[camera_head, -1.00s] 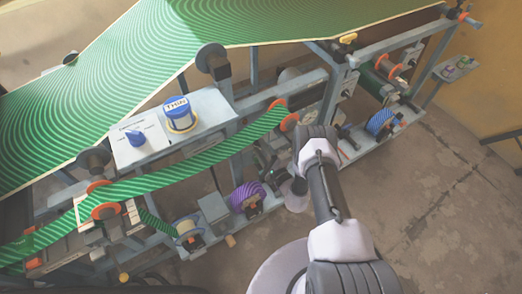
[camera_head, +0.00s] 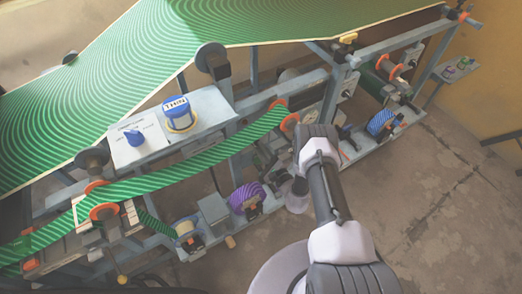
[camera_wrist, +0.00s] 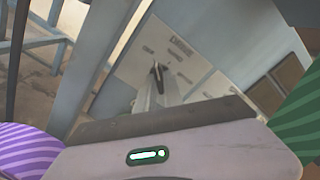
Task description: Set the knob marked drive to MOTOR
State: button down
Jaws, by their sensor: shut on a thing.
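In the wrist view, a pale panel (camera_wrist: 203,68) carries the word DRIVE near its top, with smaller marks around it that are too small to read. A small dark knob (camera_wrist: 157,68) sits on this panel below the word. My gripper (camera_wrist: 157,78) is shut on the knob, with its fingers reaching up to it from below. The fingers hide much of the knob, so its exact setting cannot be told. In the head view my own arm covers the drive panel and the knob.
A green striped belt (camera_head: 185,172) crosses the frame. A purple striped roll (camera_head: 247,198) lies low beside my arm. Bare floor (camera_head: 440,205) is at right.

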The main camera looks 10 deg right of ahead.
jog(key=m+b, duration=0.7)
jog(key=m, duration=1.5)
dwell(0.5)
jog(key=c, duration=1.5)
grip_release()
jog(key=shift+o, duration=0.2)
jog(key=p+v, duration=0.5)
jog(key=v, duration=1.2)
jog(key=shift+s, duration=0.2)
